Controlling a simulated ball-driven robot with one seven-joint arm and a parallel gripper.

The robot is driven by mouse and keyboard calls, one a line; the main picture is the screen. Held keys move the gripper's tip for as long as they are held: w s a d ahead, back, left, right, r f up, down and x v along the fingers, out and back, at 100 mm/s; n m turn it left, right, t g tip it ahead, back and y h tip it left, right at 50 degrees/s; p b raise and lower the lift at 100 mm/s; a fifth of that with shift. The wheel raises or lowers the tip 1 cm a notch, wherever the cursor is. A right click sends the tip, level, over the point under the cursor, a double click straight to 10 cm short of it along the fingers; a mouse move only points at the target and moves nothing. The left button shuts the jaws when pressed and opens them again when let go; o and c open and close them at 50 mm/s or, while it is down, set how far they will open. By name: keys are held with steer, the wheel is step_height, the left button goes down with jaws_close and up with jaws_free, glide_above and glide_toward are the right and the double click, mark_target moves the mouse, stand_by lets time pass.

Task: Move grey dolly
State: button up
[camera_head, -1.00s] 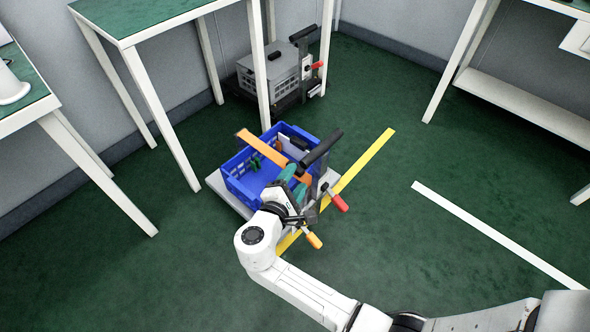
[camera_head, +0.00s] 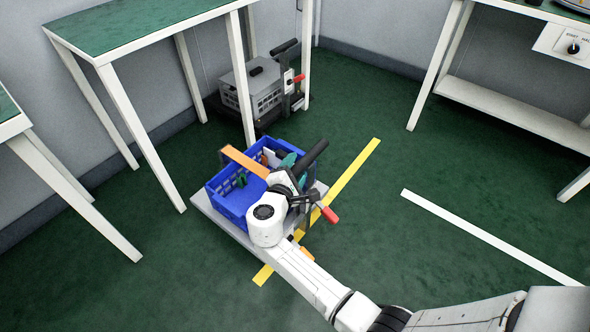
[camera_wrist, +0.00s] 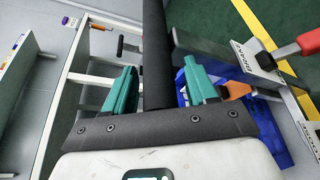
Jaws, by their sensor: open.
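The grey dolly (camera_head: 207,207) stands on the green floor with a blue crate (camera_head: 232,204) on its platform. An upright with a black handle bar (camera_head: 314,155) rises at its right side. My gripper (camera_head: 295,170) is at this handle. In the wrist view my gripper (camera_wrist: 158,68) shows two teal fingers, open and spread apart. The black handle bar (camera_wrist: 153,28) runs between them, with a gap visible on either side. My own arm hides part of the crate and the near side of the dolly.
A red-handled lever (camera_head: 329,214) sticks out near the upright. A second, dark dolly with a grey crate (camera_head: 250,88) stands behind, by a table leg (camera_head: 240,80). A yellow floor line (camera_head: 350,173) runs by the dolly. Open floor lies right, beyond a white line (camera_head: 480,232).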

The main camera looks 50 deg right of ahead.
jaws_close()
stand_by(0.4)
steer(key=shift+w, duration=0.1)
